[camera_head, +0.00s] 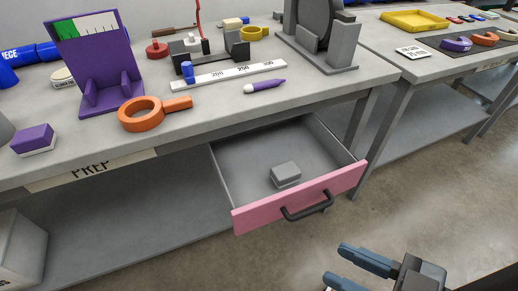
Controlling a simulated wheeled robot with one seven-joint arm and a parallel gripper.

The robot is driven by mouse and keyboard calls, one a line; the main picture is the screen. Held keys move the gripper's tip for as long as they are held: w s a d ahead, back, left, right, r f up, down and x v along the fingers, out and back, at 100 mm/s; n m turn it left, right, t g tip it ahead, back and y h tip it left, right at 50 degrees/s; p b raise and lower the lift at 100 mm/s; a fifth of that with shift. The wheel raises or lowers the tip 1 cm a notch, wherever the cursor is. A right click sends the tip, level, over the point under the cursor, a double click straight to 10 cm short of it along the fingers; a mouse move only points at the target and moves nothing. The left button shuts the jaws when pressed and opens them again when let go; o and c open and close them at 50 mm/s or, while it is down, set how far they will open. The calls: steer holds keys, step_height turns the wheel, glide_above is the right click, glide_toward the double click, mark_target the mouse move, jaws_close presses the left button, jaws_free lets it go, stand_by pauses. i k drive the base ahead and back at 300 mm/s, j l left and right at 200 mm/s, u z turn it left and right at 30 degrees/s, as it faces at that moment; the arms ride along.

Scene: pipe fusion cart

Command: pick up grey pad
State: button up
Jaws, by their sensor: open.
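The grey pad (285,174) is a small light-grey block lying flat on the floor of an open drawer (245,152). The drawer has a pink front (300,197) with a dark bar handle (308,207) and is pulled out from under the workbench. The pad sits near the middle of the drawer, closer to its front, with clear space around it. My gripper (346,268) is at the bottom right, in front of the drawer and apart from it. Its blue fingers are spread with nothing between them; the lower finger is partly cut off by the picture's edge.
The workbench top (220,112) overhangs the drawer's back. On it are an orange ring tool (141,113), a purple stand (92,60), a ruler strip (228,75) and a purple marker (265,86). A second bench stands at right. Floor right of the drawer is clear.

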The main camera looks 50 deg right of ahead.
mark_target(283, 176)
steer(key=i+j+z, duration=0.2)
steer(key=j+z, duration=0.15)
steer(key=j, duration=0.65)
steer(key=j+z, duration=0.35)
steer(key=j, duration=0.7)
steer(key=j+z, duration=0.35)
steer(key=j, duration=0.7)
